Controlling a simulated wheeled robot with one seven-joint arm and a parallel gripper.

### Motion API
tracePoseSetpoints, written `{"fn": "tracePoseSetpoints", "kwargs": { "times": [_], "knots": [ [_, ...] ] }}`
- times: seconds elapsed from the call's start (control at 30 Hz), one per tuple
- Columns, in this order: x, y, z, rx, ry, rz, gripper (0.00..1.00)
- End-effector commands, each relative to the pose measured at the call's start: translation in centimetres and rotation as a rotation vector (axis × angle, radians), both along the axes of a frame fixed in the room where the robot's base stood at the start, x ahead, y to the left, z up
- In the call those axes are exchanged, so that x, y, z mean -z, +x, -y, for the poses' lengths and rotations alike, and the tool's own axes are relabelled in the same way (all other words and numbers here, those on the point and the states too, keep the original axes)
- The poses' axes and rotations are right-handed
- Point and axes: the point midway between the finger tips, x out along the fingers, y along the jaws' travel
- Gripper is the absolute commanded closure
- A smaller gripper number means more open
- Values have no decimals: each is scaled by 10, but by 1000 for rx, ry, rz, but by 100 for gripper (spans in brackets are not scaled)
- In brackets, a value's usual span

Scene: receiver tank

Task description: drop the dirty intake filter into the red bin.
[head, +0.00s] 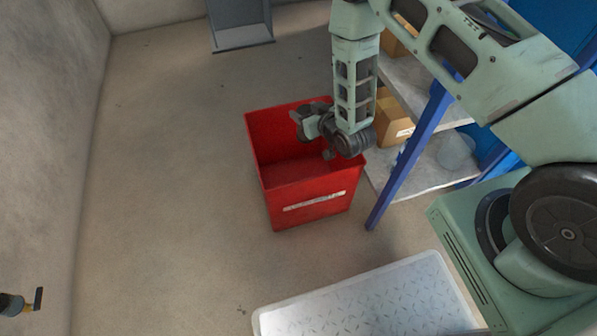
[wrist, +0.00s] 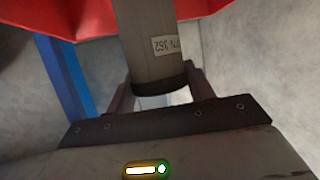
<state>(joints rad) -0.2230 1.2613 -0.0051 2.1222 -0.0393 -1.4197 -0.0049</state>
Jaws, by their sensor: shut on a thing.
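The red bin (head: 312,207) stands open-topped on the floor, with a pale label on its front wall. Its red also shows along the top of the wrist view (wrist: 70,16). My gripper (wrist: 162,92) is shut on the intake filter (wrist: 143,42), a grey cylinder with a printed label and a dark band at its near end. One finger is on each side of it. In the head view my wrist is over the bin's opening, towards its right side. There I cannot clearly tell the filter from the dark gripper parts. The bin's floor is partly hidden by my wrist.
A shelf rack with a blue post (head: 408,158) stands close at the bin's right, holding a cardboard box (head: 393,130). A white tray (head: 365,303) lies in front. A grey metal object (head: 240,25) stands at the back. The floor left of the bin is clear.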

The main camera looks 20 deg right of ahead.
Motion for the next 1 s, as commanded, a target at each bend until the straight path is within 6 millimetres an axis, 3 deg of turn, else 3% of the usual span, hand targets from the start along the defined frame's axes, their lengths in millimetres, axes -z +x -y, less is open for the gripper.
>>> {"fn": "tracePoseSetpoints", "kwargs": {
  "times": [0.03, 0.23, 0.6, 0.63, 0.7, 1.0],
  "knots": [
    [12, 0, 0, 0, 0, 1, 86],
    [32, 0, 0, 0, 1, 2, 86],
    [35, 0, 0, 0, 0, 1, 86],
    [35, 0, 0, 0, 0, 1, 39],
    [35, 0, 0, 0, 0, 1, 22],
    [35, -1, 1, 0, 0, -1, 22]
  ]
}}
